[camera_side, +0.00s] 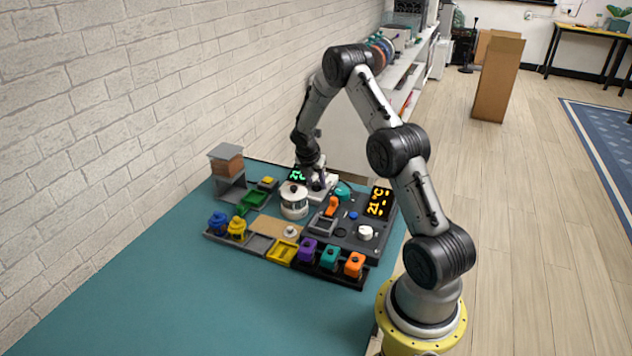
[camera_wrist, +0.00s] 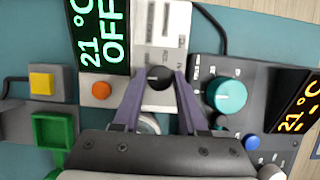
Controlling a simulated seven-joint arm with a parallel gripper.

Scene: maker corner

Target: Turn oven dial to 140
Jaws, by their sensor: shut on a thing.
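A black dial (camera_wrist: 159,77) sits on a white panel (camera_wrist: 162,25) in the wrist view. Beside it a dark display (camera_wrist: 101,35) reads "21 °C OFF" in green; it also shows in the side view (camera_side: 297,174). My gripper (camera_wrist: 158,84) has its two fingers on either side of the black dial, shut on it. In the side view my gripper (camera_side: 311,180) reaches down to the white panel (camera_side: 327,187) at the back, hiding the dial. The scale marks around the dial are too small to read.
A teal dial (camera_wrist: 227,95) stands close right on a dark panel, with an orange "21 °C" display (camera_wrist: 300,105). An orange button (camera_wrist: 101,90) is left of my fingers. A white pot (camera_side: 294,203) stands near my gripper. The front left of the teal mat (camera_side: 150,290) is clear.

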